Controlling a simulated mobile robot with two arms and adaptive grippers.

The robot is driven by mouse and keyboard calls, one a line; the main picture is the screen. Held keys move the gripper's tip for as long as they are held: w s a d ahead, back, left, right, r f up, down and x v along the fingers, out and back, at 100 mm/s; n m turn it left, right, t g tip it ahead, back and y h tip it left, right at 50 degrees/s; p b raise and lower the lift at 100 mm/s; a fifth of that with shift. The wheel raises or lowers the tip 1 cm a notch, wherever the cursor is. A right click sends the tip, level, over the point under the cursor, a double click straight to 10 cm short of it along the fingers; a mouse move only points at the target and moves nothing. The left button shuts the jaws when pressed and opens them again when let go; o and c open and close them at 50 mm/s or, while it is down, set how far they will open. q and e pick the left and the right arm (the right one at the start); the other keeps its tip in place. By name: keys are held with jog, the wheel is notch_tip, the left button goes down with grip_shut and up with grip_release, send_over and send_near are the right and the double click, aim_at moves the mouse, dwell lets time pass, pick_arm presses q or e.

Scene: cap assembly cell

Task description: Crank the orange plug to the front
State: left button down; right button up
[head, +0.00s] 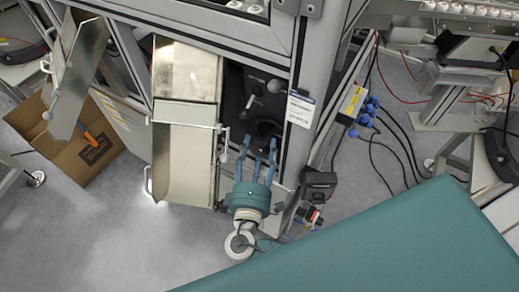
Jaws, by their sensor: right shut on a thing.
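My right gripper (258,145) reaches up from the lower middle of the head view, with its blue fingers in front of a dark recess in the metal frame. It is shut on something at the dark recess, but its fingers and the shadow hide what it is. A crank-like lever with a pale knob (244,112) shows just above the fingers. A small orange piece (88,136) lies in the open cardboard box at the left; I cannot tell if it is the plug. My left gripper is not in view.
A metal chute (183,165) stands just left of my right gripper. The cardboard box (60,165) sits on the floor beyond it. A frame post (297,125) with a white label is close on the right. Dark cables (385,150) hang and trail on the floor at right.

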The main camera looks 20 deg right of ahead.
jog(key=o, duration=1.1)
jog(key=shift+s+a+f, duration=0.15)
jog(key=shift+a+f, duration=0.05)
jog(key=shift+f, duration=0.2)
jog(key=shift+c, duration=0.2)
jog(key=shift+o, duration=0.2)
jog(key=shift+r, duration=0.25)
jog(key=v, duration=0.7)
jog(key=shift+s+a, duration=0.2)
jog(key=shift+s, duration=0.15)
